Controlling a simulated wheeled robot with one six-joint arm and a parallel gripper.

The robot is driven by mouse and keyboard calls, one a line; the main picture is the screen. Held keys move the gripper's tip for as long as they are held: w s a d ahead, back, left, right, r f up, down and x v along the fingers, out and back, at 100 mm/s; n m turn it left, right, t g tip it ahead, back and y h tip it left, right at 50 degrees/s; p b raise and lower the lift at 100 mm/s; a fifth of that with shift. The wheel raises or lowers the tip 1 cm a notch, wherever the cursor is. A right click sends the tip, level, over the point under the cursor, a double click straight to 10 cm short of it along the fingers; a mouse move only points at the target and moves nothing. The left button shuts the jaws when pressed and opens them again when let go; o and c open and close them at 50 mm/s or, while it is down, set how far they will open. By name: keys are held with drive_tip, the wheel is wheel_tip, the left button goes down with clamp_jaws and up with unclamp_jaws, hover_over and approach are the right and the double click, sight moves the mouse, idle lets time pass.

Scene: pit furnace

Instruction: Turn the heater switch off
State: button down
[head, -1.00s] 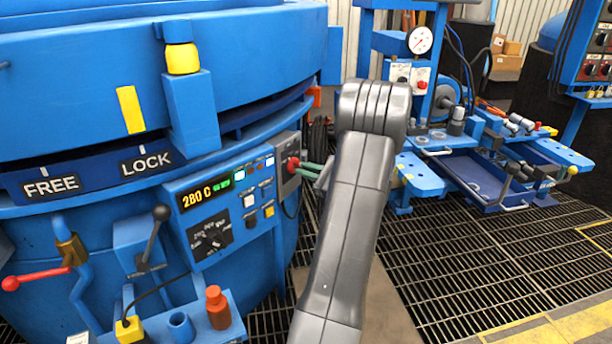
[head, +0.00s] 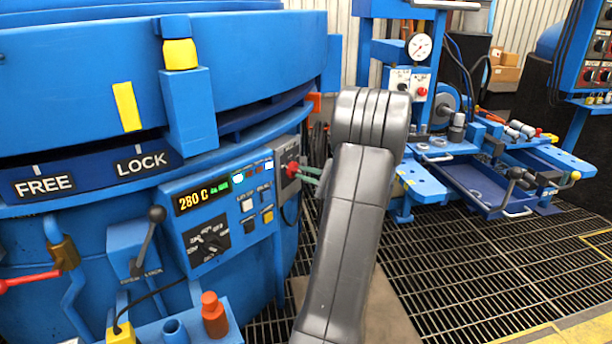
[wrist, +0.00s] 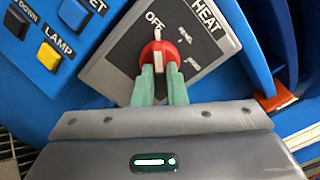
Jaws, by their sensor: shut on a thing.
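The heater switch is a red knob (wrist: 158,50) on a grey plate (wrist: 112,62) marked HEAT and OFF. A white pointer on the knob points up in the wrist view, close beside the OFF mark. My gripper (wrist: 157,71) has its two green fingers shut on the knob, and they cover its lower part. In the head view the red knob (head: 292,169) sits on a grey box at the right end of the blue control panel. My gripper (head: 307,174) reaches it from the right, with my grey arm close by.
The control panel (head: 235,240) has a 280 C display (head: 203,195), lit indicators, buttons and a dial. A blue workbench (head: 470,180) stands at right.

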drive_tip(key=shift+f, duration=0.1)
drive_tip(key=c, duration=1.5)
unclamp_jaws()
drive_tip(key=shift+o, duration=0.2)
drive_tip(key=shift+d, duration=0.1)
drive_tip(key=p+v, duration=0.4)
drive_tip(key=v, duration=0.9)
drive_tip(key=shift+s+d, duration=0.2)
drive_tip(key=shift+d, duration=0.15)
drive_tip(key=shift+w+a, duration=0.1)
drive_tip(key=b+x, duration=0.4)
drive_tip(key=x, duration=0.9)
drive_tip(key=shift+w+a, duration=0.15)
drive_tip(key=shift+a, duration=0.2)
